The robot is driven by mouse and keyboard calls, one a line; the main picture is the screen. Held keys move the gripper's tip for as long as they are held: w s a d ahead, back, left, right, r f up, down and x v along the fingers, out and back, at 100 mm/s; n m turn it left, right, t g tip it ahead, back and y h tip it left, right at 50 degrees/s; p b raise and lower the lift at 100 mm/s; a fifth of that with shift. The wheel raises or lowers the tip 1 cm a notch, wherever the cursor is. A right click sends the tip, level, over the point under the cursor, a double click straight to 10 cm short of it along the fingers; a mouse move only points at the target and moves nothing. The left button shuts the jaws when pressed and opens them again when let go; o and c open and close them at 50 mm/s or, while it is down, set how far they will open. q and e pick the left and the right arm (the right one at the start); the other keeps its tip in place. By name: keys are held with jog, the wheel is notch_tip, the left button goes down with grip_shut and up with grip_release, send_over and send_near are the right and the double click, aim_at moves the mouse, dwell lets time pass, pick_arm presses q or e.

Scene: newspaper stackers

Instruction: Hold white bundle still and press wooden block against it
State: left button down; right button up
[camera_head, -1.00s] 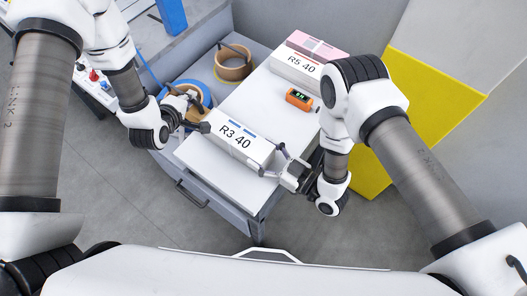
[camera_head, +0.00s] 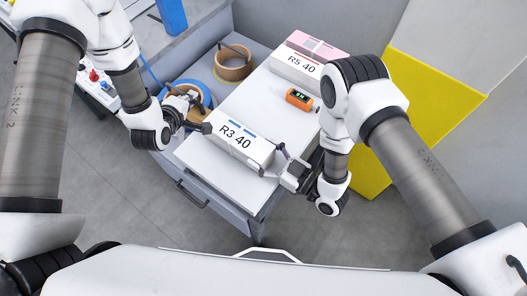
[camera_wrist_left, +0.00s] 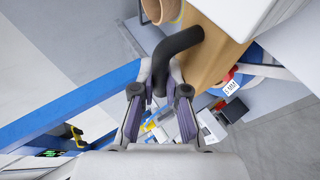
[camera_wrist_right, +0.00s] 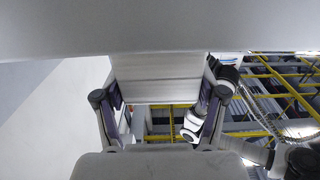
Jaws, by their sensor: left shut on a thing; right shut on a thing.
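The white bundle (camera_head: 238,143), marked R3 40, lies on the white board (camera_head: 243,104) at its near end. My right gripper (camera_head: 279,162) is shut on the bundle's right end. In the right wrist view the bundle's layered edge (camera_wrist_right: 158,88) sits between the two fingers. My left gripper (camera_head: 192,113) is at the bundle's left side. In the left wrist view it is shut on the black bent handle (camera_wrist_left: 172,55) of the wooden block (camera_wrist_left: 212,45). The block is mostly hidden behind the gripper in the head view. I cannot tell whether the block touches the bundle.
A second bundle (camera_head: 297,69), marked R5 40, lies at the board's far end with a pink bundle (camera_head: 318,45) behind it. An orange device (camera_head: 299,98) lies between the bundles. Tape rolls (camera_head: 233,64) stand on the left. A yellow panel (camera_head: 418,105) is on the right.

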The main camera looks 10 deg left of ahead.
pick_arm(q)
jog(key=shift+w+a, duration=0.45)
jog(key=shift+a, duration=0.3)
jog(key=shift+w+a, duration=0.4)
jog(key=shift+a, duration=0.3)
jog(key=shift+r, duration=3.55)
pick_arm(e)
jog(key=o, duration=1.9)
